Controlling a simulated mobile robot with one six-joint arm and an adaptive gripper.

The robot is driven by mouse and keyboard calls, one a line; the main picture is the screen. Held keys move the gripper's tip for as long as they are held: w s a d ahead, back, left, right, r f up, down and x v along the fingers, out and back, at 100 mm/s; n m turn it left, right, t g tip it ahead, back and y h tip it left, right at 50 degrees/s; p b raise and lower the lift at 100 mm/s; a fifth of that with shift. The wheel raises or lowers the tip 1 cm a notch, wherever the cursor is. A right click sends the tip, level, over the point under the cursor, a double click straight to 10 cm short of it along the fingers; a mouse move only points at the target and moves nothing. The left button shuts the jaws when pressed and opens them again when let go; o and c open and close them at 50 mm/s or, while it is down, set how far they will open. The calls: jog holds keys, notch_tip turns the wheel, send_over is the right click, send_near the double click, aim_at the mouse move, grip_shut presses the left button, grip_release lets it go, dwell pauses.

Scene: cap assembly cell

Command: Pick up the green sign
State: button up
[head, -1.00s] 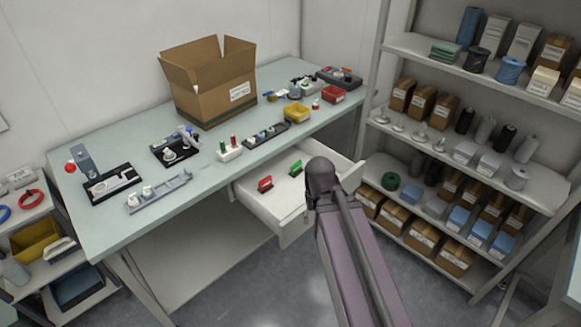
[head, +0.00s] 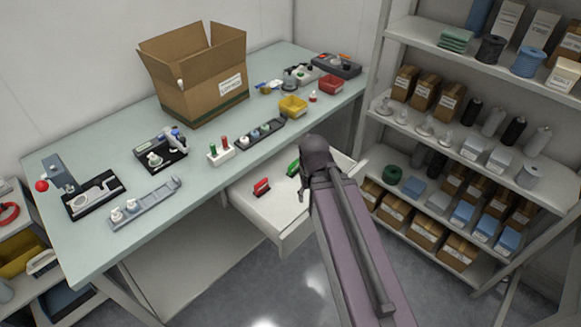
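The green sign (head: 293,168) is a small upright piece in the open white drawer (head: 273,215) under the bench. A similar red sign (head: 261,187) stands to its left in the same drawer. My arm reaches in from the lower right, and its dark end covers the drawer's right part, close beside the green sign in the picture. Only a small dark part of my gripper (head: 301,194) seems to show below the arm's end. Its fingers are hidden, so I cannot see whether they are open. I cannot tell whether it touches the green sign.
The bench (head: 205,195) carries an open cardboard box (head: 205,105), a white holder (head: 221,155) with red and green pieces, black fixtures, a grey rail (head: 146,203), and yellow (head: 293,107) and red (head: 331,85) bins. A loaded shelf rack (head: 465,140) stands at right.

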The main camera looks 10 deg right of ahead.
aim_at(295, 163)
jog(key=shift+d, duration=0.15)
jog(key=shift+w+d, duration=0.1)
jog(key=shift+w, duration=0.25)
jog(key=w+f+m+b, duration=0.2)
jog(key=w+m, duration=0.3)
jog(key=w, duration=0.9)
jog(key=w+f+m+b, duration=0.2)
jog(key=w+m, duration=0.2)
jog(key=w, duration=1)
jog(key=shift+d+m, duration=0.4)
notch_tip(295, 163, down, 8)
jog(key=b, duration=0.8)
jog(key=shift+f, duration=0.25)
jog(key=shift+f+b, duration=0.1)
jog(key=shift+b, duration=0.2)
